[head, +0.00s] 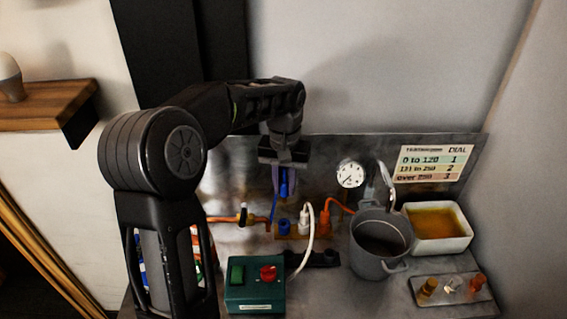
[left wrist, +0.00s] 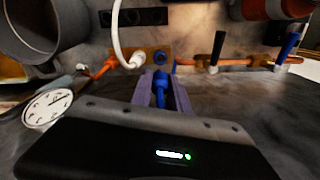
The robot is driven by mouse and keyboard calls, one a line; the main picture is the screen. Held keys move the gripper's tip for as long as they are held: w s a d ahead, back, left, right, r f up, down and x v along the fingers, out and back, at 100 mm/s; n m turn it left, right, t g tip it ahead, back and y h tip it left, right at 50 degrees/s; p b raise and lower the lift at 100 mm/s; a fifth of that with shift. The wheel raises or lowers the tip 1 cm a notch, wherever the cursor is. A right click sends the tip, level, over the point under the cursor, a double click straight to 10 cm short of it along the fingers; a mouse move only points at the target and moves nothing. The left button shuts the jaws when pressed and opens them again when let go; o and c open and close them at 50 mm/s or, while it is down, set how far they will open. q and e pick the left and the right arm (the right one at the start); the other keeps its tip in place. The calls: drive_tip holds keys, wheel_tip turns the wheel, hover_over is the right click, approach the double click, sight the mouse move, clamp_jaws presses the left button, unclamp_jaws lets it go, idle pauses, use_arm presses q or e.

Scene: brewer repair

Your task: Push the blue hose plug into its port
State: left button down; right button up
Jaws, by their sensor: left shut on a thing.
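The blue hose plug (head: 284,184) is held between the fingers of my left gripper (head: 285,168), above the workbench. The left wrist view shows the blue plug (left wrist: 160,88) between the two pale purple fingers (left wrist: 161,90). The blue port (head: 284,227) is an open blue ring on a brass-coloured block, below the plug in the head view. It also shows in the left wrist view (left wrist: 159,57), just beyond the plug. The plug appears apart from the port. A blue hose (head: 273,208) runs down beside the plug. My right gripper is not in view.
White (head: 305,219) and orange (head: 325,217) plugs stand right of the blue port. A green box (head: 254,297) with a red knob sits in front. A grey pot (head: 379,259), a dial gauge (head: 350,174) and a white tray (head: 466,243) stand to the right.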

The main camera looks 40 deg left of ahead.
sight(284, 195)
use_arm(q)
drive_tip(key=shift+s+r, duration=0.15)
drive_tip(key=shift+f, duration=0.25)
wheel_tip(284, 195, down, 5)
drive_tip(key=b, duration=0.4)
drive_tip(key=shift+f+b, duration=1)
drive_tip(key=shift+f, duration=0.2)
drive_tip(key=shift+f+b, duration=0.95)
drive_tip(key=shift+f, duration=0.6)
idle(1.1)
